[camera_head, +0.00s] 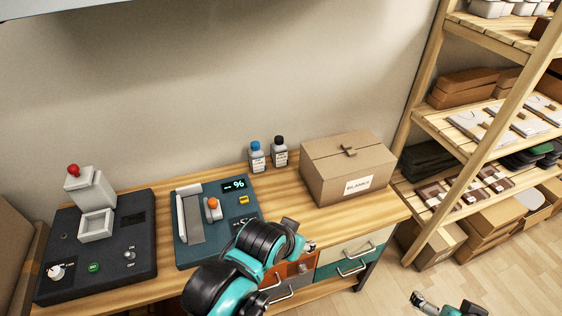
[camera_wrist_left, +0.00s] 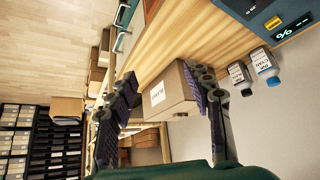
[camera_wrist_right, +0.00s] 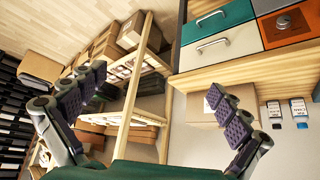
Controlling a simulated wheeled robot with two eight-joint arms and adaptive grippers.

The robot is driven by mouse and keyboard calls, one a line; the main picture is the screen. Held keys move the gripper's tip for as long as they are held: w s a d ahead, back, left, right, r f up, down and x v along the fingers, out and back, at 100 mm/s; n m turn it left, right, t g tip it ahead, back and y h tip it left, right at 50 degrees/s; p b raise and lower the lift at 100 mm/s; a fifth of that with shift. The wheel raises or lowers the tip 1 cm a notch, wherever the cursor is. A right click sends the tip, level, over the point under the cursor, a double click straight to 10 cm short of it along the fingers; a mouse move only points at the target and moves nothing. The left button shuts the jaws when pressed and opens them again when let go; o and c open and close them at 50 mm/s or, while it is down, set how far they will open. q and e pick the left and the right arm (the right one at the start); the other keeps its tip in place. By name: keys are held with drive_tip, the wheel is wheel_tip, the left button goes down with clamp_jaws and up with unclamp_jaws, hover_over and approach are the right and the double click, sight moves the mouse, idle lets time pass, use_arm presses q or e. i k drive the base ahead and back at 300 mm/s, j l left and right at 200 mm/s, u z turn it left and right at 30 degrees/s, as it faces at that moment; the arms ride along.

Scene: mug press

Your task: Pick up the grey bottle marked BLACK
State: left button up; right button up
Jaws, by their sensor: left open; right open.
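The grey bottle with a dark cap (camera_head: 280,155) stands upright at the back of the bench, just left of the cardboard box. It also shows in the left wrist view (camera_wrist_left: 238,74) and the right wrist view (camera_wrist_right: 274,111). Its label is too small to read surely. A similar bottle with a blue cap (camera_head: 257,159) stands beside it. My left gripper (camera_wrist_left: 160,75) is open and empty, with the box beyond its fingers and the bottles right of them. My right gripper (camera_wrist_right: 155,79) is open and empty, off the bench's right front; it shows partly in the head view (camera_head: 420,301).
The cardboard box (camera_head: 346,176) stands right of the bottles. A scale-like device with a display (camera_head: 243,203) and a dark press (camera_head: 137,262) stand to the left. Drawers (camera_head: 350,250) sit under the bench. A shelf rack (camera_head: 455,138) stands at the right.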

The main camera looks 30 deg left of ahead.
sight(279, 149)
drive_tip(key=i+u, duration=0.15)
drive_tip(key=u, duration=0.25)
drive_tip(key=i+l+u, duration=0.1)
drive_tip(key=u, duration=0.35)
drive_tip(key=i+l+u, duration=0.15)
drive_tip(key=u, duration=0.25)
drive_tip(key=l+u, duration=0.2)
drive_tip(key=u, duration=0.2)
drive_tip(key=i, duration=0.05)
